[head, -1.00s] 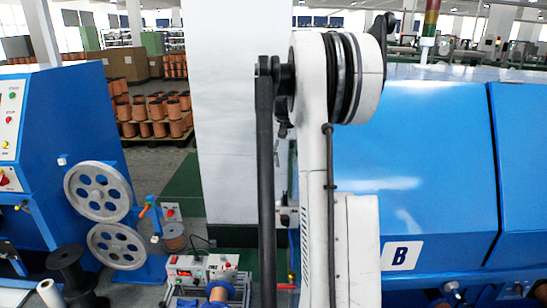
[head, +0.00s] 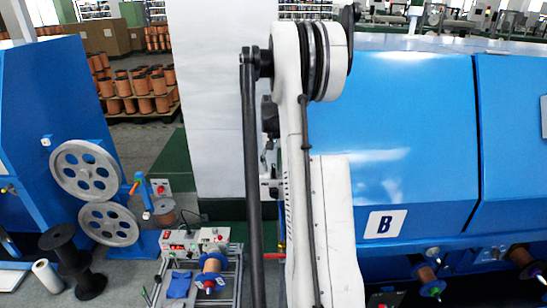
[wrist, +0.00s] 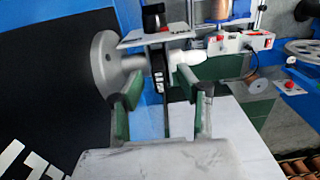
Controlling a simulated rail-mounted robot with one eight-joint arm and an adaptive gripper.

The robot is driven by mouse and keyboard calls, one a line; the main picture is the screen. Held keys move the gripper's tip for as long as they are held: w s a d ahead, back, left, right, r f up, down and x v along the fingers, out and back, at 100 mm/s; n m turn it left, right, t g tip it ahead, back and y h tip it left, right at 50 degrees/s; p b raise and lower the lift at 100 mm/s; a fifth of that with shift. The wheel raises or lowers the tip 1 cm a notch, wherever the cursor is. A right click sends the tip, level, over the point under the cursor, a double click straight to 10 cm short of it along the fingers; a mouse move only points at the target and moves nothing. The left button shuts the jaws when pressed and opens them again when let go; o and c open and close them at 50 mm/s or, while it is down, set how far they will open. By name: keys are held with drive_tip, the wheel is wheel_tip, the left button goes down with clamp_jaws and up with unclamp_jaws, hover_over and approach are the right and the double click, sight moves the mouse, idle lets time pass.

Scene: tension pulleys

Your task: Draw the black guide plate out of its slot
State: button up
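In the wrist view, my gripper (wrist: 163,90) is open, with its two green-padded fingers set apart. A narrow black upright piece (wrist: 159,72), which looks like the black guide plate, shows beyond and between the fingers, below a grey flat bracket (wrist: 158,38). I see no finger touching it, but the exact gap is hard to judge. Its slot cannot be made out. A grey disc wheel (wrist: 104,62) stands left of it, and a white rounded part (wrist: 190,56) sits on its right. In the head view, my arm hides the gripper and the plate.
A blue machine marked B (head: 400,150) fills the right side of the head view. Two grey spoked pulleys (head: 86,171) stand at the left. A bench unit with a copper spool (head: 212,268) stands low, left of my arm. A black spool (head: 68,258) stands on the floor.

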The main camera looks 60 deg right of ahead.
drive_tip(key=shift+f, duration=0.3)
drive_tip(key=shift+c, duration=0.5)
clamp_jaws()
drive_tip(key=shift+r+p, duration=0.65)
drive_tip(key=shift+r, duration=1.5)
drive_tip(key=shift+r+p, duration=0.35)
drive_tip(key=shift+r, duration=0.6)
drive_tip(key=shift+r, duration=0.15)
drive_tip(key=shift+r+p, duration=0.65)
drive_tip(key=shift+r, duration=1.2)
